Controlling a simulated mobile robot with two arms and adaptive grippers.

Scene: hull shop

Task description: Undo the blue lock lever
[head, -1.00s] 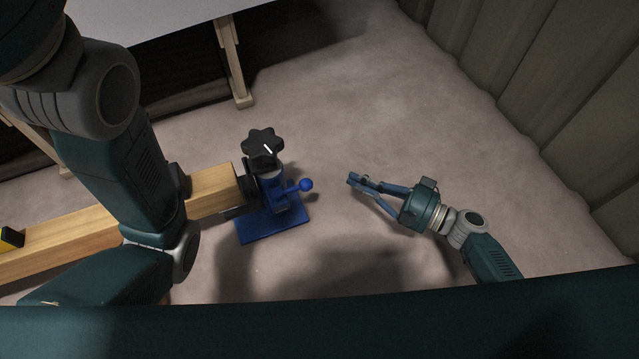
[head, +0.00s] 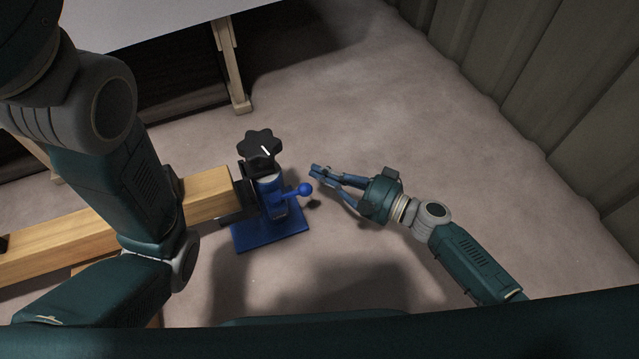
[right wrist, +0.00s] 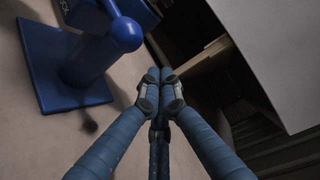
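The blue lock lever (head: 291,194) is a short arm ending in a round blue ball, sticking out to the right from a blue stand (head: 270,235) with a flat square base. In the right wrist view the lever's ball (right wrist: 126,34) shows large at the upper left, with the stand's blue base (right wrist: 62,85) beyond it. My right gripper (head: 316,171) is just right of and slightly above the ball in the head view, apart from it. Its fingertips (right wrist: 160,76) meet with nothing between them. My left arm crosses the left side; its gripper is out of frame.
A black star-shaped knob (head: 260,148) tops the stand. A wooden beam (head: 208,194) runs left from it, under my left arm. A pale-topped table (head: 150,20) with wooden legs stands behind. A ribbed wall (head: 560,110) is at right. Floor between stand and wall is clear.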

